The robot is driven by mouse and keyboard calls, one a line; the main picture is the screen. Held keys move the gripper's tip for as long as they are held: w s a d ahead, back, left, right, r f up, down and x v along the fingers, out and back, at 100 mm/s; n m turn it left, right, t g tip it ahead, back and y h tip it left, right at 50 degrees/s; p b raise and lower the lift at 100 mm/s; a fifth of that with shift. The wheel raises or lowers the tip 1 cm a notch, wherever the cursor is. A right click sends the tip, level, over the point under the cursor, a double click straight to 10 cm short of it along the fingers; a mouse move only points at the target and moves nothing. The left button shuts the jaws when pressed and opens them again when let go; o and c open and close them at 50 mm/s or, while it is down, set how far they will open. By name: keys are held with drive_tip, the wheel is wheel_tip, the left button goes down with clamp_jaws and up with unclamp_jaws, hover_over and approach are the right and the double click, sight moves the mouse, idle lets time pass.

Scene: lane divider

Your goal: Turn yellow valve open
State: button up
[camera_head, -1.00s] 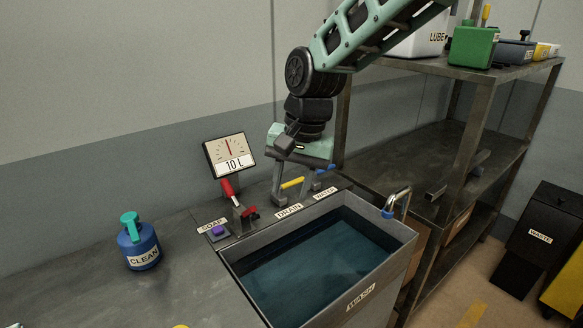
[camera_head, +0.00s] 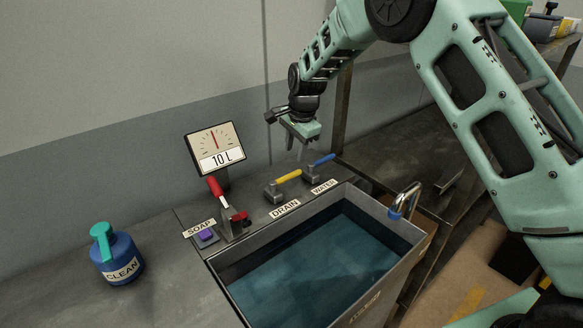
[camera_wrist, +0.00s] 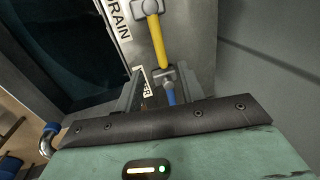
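The yellow valve handle (camera_head: 289,176) sits on the DRAIN valve body (camera_head: 273,192) on the ledge behind the wash basin. It points right along the ledge, towards the blue WATER valve handle (camera_head: 322,159). In the wrist view the yellow handle (camera_wrist: 160,42) lies beyond the fingertips. My gripper (camera_head: 297,148) is above and behind the valves, apart from the yellow handle. Its fingers (camera_wrist: 160,88) are spread and empty in the wrist view, with the blue handle (camera_wrist: 170,94) showing below between them. The fingertips are partly unclear in the head view.
The wash basin (camera_head: 404,236) holds dark water. A red lever (camera_head: 217,188) and a purple SOAP button (camera_head: 205,235) are left of the valves. A gauge reading 10 L (camera_head: 216,147) stands behind. A blue CLEAN bottle (camera_head: 118,258) is further left. A tap (camera_head: 407,199) is right.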

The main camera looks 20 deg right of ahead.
sight(291, 174)
drive_tip(key=f, duration=0.3)
drive_tip(key=w+f+p, duration=0.1)
drive_tip(key=f, duration=0.2)
drive_tip(key=f+p, duration=0.1)
drive_tip(key=f, duration=0.1)
drive_tip(key=shift+w+a+f, duration=0.3)
drive_tip(key=shift+a+f, duration=0.05)
drive_tip(key=shift+f, duration=0.05)
clamp_jaws()
